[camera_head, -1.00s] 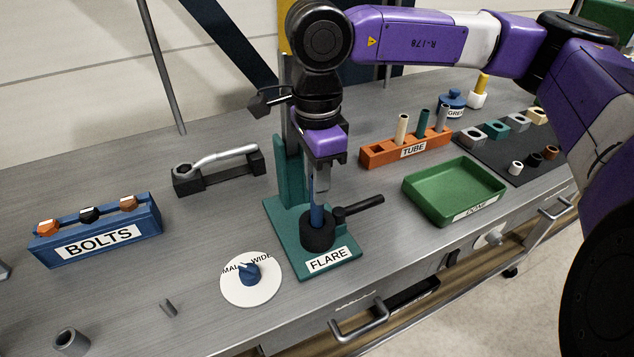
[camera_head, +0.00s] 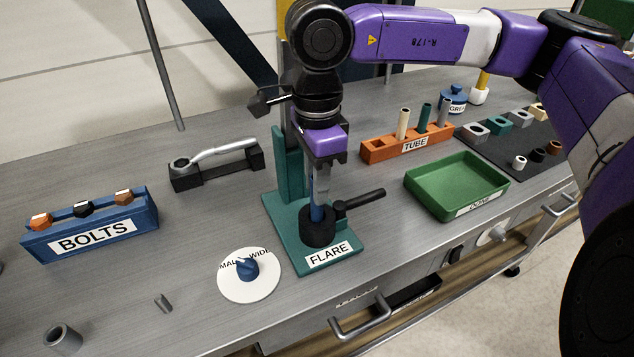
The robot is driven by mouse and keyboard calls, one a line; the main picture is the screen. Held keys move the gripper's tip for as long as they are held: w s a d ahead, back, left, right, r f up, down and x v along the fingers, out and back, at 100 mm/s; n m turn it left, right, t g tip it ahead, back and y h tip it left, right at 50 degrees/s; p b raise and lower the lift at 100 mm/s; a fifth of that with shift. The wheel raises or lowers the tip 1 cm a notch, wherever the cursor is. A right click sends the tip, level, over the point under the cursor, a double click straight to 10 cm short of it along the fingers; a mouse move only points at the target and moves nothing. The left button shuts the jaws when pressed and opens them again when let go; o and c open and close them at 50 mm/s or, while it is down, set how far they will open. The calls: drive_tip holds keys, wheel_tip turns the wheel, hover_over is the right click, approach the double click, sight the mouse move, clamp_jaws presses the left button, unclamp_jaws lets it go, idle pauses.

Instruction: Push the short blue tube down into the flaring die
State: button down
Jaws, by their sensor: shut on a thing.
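The short blue tube (camera_head: 317,213) stands upright with its lower end in the black flaring die (camera_head: 317,232). The die sits on the teal base labelled FLARE (camera_head: 343,247), with a black handle (camera_head: 360,199) sticking out to its right. My gripper (camera_head: 320,196) points straight down above the die and is shut on the tube's upper part. The fingers partly hide the tube, and its lower end is hidden inside the die.
A white dial with a blue knob (camera_head: 248,268) lies left of the base. An orange TUBE rack (camera_head: 378,153) and a green tray (camera_head: 447,209) stand to the right. A wrench on a black holder (camera_head: 212,173) and a blue BOLTS rack (camera_head: 60,247) are left.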

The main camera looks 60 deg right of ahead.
drive_tip(key=shift+f+b, duration=1.55)
drive_tip(key=shift+b, duration=0.15)
drive_tip(key=c, duration=1.2)
unclamp_jaws()
drive_tip(key=shift+o, duration=0.2)
wheel_tip(320, 180, up, 8)
drive_tip(key=shift+f, duration=0.1)
